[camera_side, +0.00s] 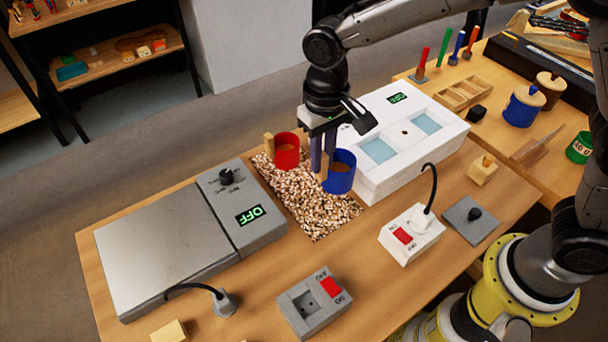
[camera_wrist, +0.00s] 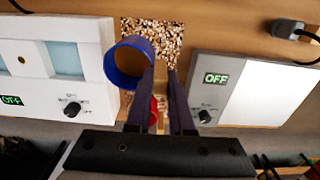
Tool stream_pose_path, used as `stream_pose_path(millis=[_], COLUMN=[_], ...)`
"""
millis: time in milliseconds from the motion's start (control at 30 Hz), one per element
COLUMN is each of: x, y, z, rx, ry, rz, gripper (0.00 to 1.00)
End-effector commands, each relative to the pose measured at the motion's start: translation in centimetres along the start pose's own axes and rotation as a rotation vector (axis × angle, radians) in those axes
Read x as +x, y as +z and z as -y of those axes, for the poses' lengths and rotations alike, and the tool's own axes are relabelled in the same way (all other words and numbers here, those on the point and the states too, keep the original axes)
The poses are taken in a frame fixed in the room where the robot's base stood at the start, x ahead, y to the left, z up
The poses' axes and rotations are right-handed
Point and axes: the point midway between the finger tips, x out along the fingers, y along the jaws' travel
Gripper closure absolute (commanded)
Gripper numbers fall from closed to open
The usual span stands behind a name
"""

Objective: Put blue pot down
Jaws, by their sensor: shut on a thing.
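The blue pot (camera_side: 341,180) is upright over the right part of the speckled cork-like mat (camera_side: 325,218), near the white unit. Whether its base touches the mat or hangs just above it, I cannot tell. My gripper (camera_side: 323,172) points down and is shut on the pot's pale wooden handle, mostly hidden between the fingers. In the wrist view the blue pot (camera_wrist: 122,75) is left of my gripper's fingers (camera_wrist: 161,68), with its brown inside showing. The red pot (camera_side: 288,155) stands at the mat's far end, its wooden handle to the left.
A white unit (camera_side: 410,135) with two pale blue wells stands close on the right. A grey hotplate (camera_side: 165,250) reading OFF is on the left. Switch boxes (camera_side: 318,303) (camera_side: 410,236) are in front. The mat's near part is clear.

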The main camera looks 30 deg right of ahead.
Motion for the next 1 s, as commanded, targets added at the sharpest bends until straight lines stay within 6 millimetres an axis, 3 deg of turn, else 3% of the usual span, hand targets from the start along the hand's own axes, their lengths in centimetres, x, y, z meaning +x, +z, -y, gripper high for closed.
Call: stream_pose_path(millis=[100,233,467,700,1000], x=[2.1,3.4,4.5,7.5,7.6], y=[-1.4,-2.5,-3.2,-3.2,-3.2], z=[0.8,1.3,1.8,1.8,1.8], rx=[0.0,0.001,0.001,0.001,0.0], ry=[0.002,0.0,0.001,0.001,0.0], rz=[0.003,0.001,0.001,0.002,0.0], gripper=[1.0,1.0,1.0,1.0,1.0])
